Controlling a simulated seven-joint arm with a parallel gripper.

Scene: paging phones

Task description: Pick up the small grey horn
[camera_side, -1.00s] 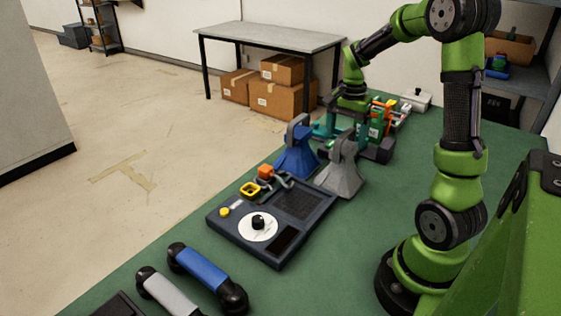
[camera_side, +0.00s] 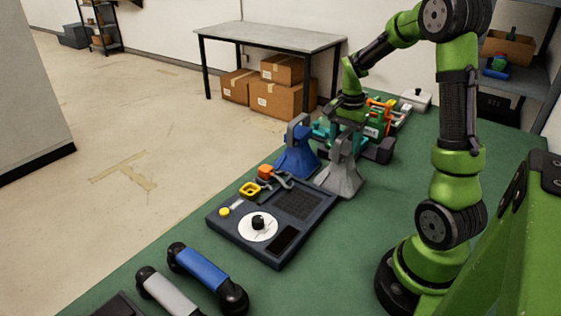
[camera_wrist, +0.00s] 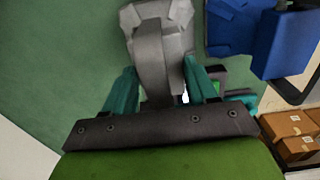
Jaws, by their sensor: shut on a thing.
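The small grey horn (camera_side: 340,179) stands upright on the green table, just behind the paging console and to the right of the blue horn (camera_side: 296,157). My gripper (camera_side: 343,140) is over its top, with teal fingers on either side of it. In the wrist view, the grey horn (camera_wrist: 158,42) sits between the two teal fingertips (camera_wrist: 158,88), which close on its upper part. The blue horn (camera_wrist: 252,38) is close by on the right there. The grey horn's base appears to rest on the table.
Blue (camera_side: 200,267) and grey (camera_side: 165,292) handsets lie at the front left. A cluttered dark device (camera_side: 378,135) stands behind the gripper. Clear green table lies to the right of the horn.

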